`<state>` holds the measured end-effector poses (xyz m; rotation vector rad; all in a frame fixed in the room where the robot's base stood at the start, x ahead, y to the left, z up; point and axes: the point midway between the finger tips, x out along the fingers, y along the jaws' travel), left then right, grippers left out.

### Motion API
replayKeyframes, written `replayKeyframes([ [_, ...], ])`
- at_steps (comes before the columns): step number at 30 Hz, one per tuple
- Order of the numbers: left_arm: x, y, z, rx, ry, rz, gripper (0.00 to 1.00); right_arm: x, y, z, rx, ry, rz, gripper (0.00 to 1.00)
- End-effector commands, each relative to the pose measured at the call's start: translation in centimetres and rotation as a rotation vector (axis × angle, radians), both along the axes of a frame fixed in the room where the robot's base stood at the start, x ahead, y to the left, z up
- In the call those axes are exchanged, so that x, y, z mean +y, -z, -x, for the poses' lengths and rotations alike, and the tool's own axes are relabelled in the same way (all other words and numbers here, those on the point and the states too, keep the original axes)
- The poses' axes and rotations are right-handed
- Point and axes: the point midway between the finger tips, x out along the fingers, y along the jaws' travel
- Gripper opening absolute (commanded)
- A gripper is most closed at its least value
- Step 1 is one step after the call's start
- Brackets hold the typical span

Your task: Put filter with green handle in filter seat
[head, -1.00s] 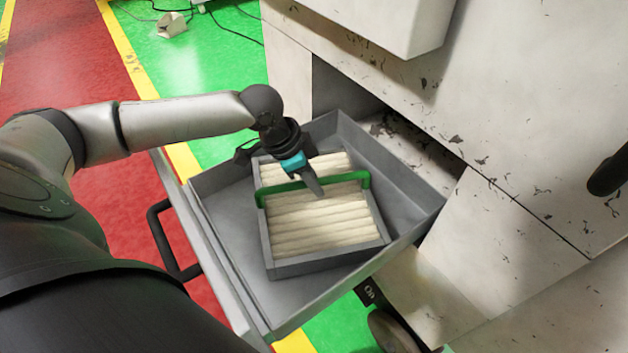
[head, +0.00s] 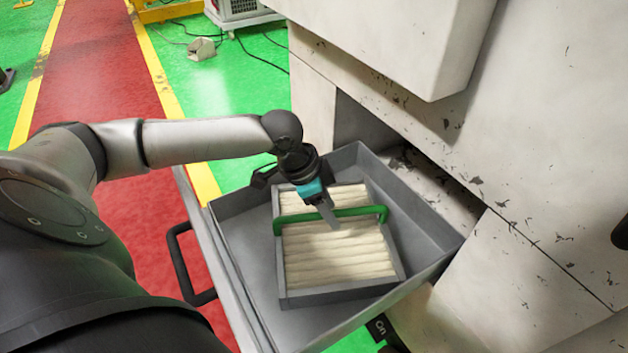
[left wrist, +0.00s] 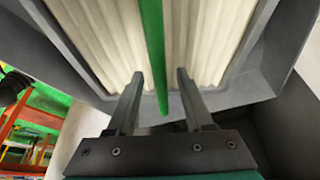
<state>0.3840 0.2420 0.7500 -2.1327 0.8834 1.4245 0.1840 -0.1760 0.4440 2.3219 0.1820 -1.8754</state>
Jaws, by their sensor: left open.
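The filter (head: 338,262) has cream pleats in a grey frame and a green handle (head: 360,211) across its top. It lies inside the grey open drawer, which looks like the filter seat (head: 243,235), turned a little against the drawer walls. My left gripper (head: 332,222) is over the handle. In the left wrist view, the open fingers of the left gripper (left wrist: 160,80) stand on either side of the green handle (left wrist: 153,45), with gaps between; the pleats (left wrist: 205,40) lie beyond. Contact with the handle cannot be told. My right gripper is not in view.
The drawer sticks out of a worn white machine (head: 540,130). A black pull handle (head: 180,262) is on the drawer's front. Bare drawer floor shows around the filter. The floor is green and red with yellow lines, with cables (head: 255,55) at the back.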

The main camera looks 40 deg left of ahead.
Motion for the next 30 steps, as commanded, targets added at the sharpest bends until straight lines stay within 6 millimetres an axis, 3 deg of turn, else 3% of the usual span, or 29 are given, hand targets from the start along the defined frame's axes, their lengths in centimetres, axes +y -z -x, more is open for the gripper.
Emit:
replayKeyframes([
  [21, 2.2, -7.6, 2.2, -0.001, -0.001, -0.002, 0.52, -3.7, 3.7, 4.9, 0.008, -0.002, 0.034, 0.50],
  [30, 2.8, -9.5, 2.8, 0.001, 0.000, -0.001, 0.52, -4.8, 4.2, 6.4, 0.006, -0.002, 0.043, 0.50],
])
